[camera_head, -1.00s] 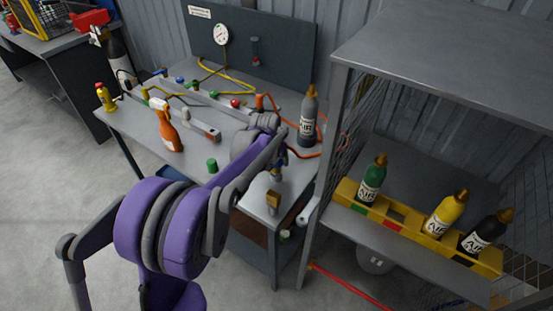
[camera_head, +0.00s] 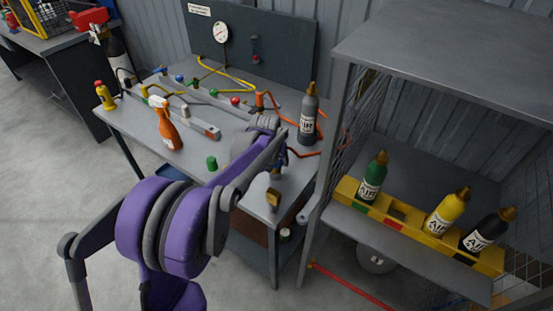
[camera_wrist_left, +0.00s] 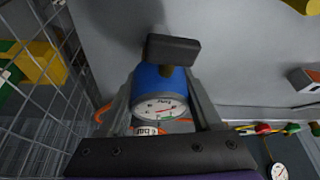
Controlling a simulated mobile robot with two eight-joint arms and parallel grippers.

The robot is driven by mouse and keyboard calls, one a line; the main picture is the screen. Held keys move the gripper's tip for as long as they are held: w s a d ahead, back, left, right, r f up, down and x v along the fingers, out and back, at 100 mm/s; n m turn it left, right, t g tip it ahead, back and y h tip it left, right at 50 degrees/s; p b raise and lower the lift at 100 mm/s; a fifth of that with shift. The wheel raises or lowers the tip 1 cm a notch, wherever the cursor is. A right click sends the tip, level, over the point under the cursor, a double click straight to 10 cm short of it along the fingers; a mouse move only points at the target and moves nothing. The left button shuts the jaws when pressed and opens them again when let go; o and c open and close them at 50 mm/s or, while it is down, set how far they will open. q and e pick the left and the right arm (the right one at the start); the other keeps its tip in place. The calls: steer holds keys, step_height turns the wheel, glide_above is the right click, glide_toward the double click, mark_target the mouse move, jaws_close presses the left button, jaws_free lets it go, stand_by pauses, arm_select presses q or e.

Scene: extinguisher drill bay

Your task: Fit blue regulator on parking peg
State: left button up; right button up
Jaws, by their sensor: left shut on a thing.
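The blue regulator (camera_wrist_left: 160,82), with a round white gauge on its face, sits between the two jaws of my left gripper (camera_wrist_left: 158,100) in the left wrist view. A dark block (camera_wrist_left: 172,48) and a brass-coloured part show at its far end. In the head view my left gripper (camera_head: 279,160) is above the right part of the workbench, left of the grey bottle (camera_head: 308,115); my arm largely hides the regulator there. A small brass-coloured piece (camera_head: 273,196) shows near the bench's front right corner. I cannot tell which thing is the parking peg. My right gripper is not in view.
The workbench (camera_head: 132,122) also holds an orange spray bottle (camera_head: 167,126), a green cap (camera_head: 211,163) and hoses. At right, a mesh-sided shelf (camera_head: 440,70) holds green, yellow and black bottles in a yellow rack (camera_head: 346,189).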

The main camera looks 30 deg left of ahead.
arm_select(q)
steer(key=shift+f, duration=0.2)
steer(key=o, duration=1.5)
steer(key=shift+r, duration=0.15)
steer(key=a+v, duration=0.1)
steer(key=v, duration=1)
steer(key=s+d+f+p, duration=0.1)
steer(key=s+d, duration=0.4)
steer(key=s, duration=0.3)
steer(key=s+d+f+m+p, duration=0.1)
steer(key=s+d+f, duration=0.1)
steer(key=s+d, duration=0.3)
steer(key=s+d+f+m+t+p, duration=0.1)
steer(key=s+d, duration=0.4)
steer(key=s, duration=0.7)
steer(key=shift+s+f+h, duration=0.1)
steer(key=shift+f+h, duration=0.25)
steer(key=shift+h, duration=0.05)
